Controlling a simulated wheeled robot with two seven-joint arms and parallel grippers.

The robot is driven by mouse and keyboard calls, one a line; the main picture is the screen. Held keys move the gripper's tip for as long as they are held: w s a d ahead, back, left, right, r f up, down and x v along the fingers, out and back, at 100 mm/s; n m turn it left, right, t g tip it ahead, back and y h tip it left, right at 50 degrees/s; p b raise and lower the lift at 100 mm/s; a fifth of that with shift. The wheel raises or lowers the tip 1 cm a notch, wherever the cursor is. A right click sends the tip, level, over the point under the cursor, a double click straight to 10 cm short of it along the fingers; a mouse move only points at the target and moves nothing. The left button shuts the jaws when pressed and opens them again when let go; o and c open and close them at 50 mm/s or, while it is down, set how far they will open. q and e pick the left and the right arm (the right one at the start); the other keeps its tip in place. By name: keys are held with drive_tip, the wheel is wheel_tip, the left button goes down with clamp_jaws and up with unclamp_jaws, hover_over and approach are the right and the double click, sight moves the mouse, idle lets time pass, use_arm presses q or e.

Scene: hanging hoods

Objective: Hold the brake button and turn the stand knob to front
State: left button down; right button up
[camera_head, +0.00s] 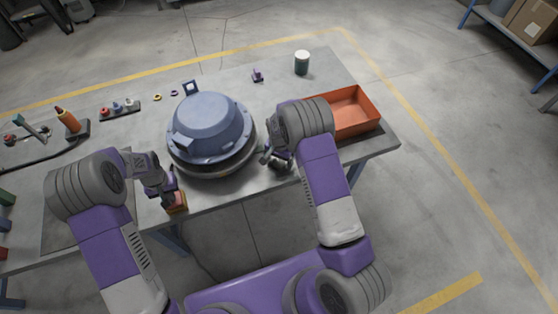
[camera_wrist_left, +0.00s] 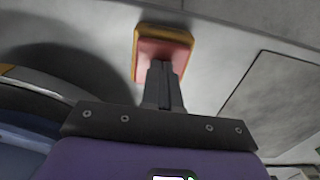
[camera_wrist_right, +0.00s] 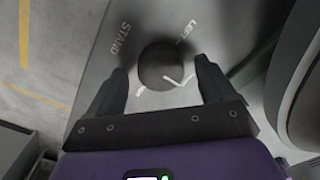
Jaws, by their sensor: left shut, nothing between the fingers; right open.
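The brake button (camera_wrist_left: 174,47) is a reddish square pad in a yellow frame near the table's front edge. It also shows in the head view (camera_head: 178,208). My left gripper (camera_wrist_left: 158,66) is shut and empty, its tips over the pad and seemingly touching it; exact contact is hidden. The stand knob (camera_wrist_right: 160,64) is dark and round on a grey plate lettered "STAND" and "LEFT". White marks show at its near edge; which one is its pointer I cannot tell. My right gripper (camera_wrist_right: 163,80) is open, with one finger on each side of the knob.
A blue domed hood (camera_head: 211,122) sits on a round base between my arms. An orange bin (camera_head: 356,109) stands at the table's right, with a dark green canister (camera_head: 302,63) behind it. Small parts (camera_head: 117,107) and an orange-handled tool (camera_head: 68,120) lie at the left.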

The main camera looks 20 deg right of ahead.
use_arm(q)
drive_tip(key=shift+s+f, duration=0.2)
drive_tip(key=shift+s, duration=0.05)
use_arm(e)
wheel_tip(320, 180, up, 12)
use_arm(q)
drive_tip(key=shift+r, duration=0.1)
drive_tip(key=shift+w+r+p, duration=0.15)
drive_tip(key=shift+r+p, duration=0.35)
drive_tip(key=shift+r, duration=0.15)
drive_tip(key=shift+w+r+p, duration=0.1)
drive_tip(key=shift+r+p, duration=1.65)
drive_tip(key=shift+r, duration=1.2)
use_arm(e)
wheel_tip(320, 180, up, 4)
hover_over(279, 162)
drive_tip(key=shift+s+r, duration=0.1)
drive_tip(key=shift+s, duration=0.05)
